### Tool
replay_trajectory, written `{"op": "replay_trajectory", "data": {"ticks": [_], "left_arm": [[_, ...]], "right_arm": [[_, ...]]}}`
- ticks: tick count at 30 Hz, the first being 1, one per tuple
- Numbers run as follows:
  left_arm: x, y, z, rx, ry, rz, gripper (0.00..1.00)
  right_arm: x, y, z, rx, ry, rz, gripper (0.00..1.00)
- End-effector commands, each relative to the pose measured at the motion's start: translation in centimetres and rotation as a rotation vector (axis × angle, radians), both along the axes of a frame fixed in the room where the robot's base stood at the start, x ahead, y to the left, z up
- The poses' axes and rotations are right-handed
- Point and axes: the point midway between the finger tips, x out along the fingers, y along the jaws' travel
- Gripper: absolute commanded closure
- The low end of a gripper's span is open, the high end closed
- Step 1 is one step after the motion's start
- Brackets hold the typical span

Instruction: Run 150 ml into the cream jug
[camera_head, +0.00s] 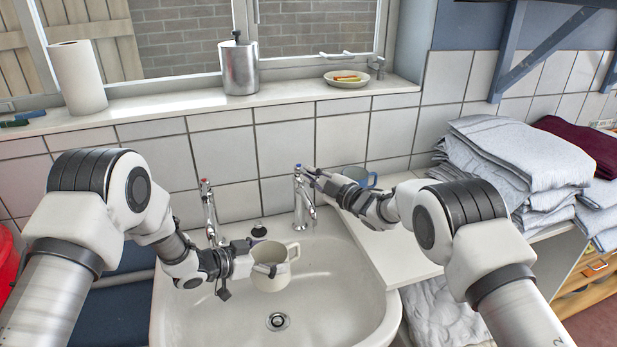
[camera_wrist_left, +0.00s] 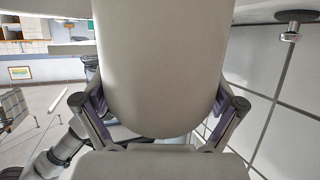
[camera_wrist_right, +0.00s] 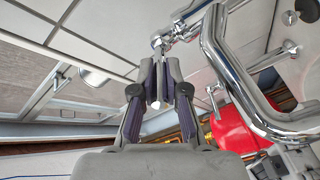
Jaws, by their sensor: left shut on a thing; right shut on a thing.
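The cream jug (camera_head: 272,281) is upright above the washbasin (camera_head: 340,300), left of and below the right tap's spout in the head view. My left gripper (camera_head: 262,268) is shut on its side; its pale body fills the middle of the left wrist view (camera_wrist_left: 165,60). The right tap (camera_head: 303,205) is chrome and stands at the basin's back edge. My right gripper (camera_head: 308,174) is shut at the top of this tap, on its lever; the right wrist view shows its fingers (camera_wrist_right: 160,85) closed around a thin part. No water stream is visible. The jug's inside is hard to see.
A second chrome tap (camera_head: 208,210) with a red mark stands at the left. The drain (camera_head: 277,321) is open below the jug. A blue-rimmed mug (camera_head: 356,176) stands behind my right gripper. Folded linen (camera_head: 520,160) is stacked at the right.

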Motion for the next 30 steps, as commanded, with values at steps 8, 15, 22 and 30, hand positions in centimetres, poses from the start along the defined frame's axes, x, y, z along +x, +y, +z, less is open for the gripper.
{"op": "replay_trajectory", "data": {"ticks": [8,15,22,30], "left_arm": [[0.02,0.01,0.07,-0.001,-0.001,0.000,0.48],[0.02,0.00,0.08,-0.001,-0.001,0.000,0.48],[0.02,0.01,0.07,-0.001,-0.001,0.000,0.48],[0.02,0.01,0.07,-0.001,-0.001,0.000,0.48]], "right_arm": [[0.75,-0.75,0.33,0.004,-0.010,0.162,1.00],[0.88,-1.04,0.29,-0.001,-0.006,0.227,1.00],[0.88,-1.11,0.21,-0.004,-0.003,0.235,1.00],[0.87,-1.10,0.16,-0.003,-0.002,0.234,0.62]]}}
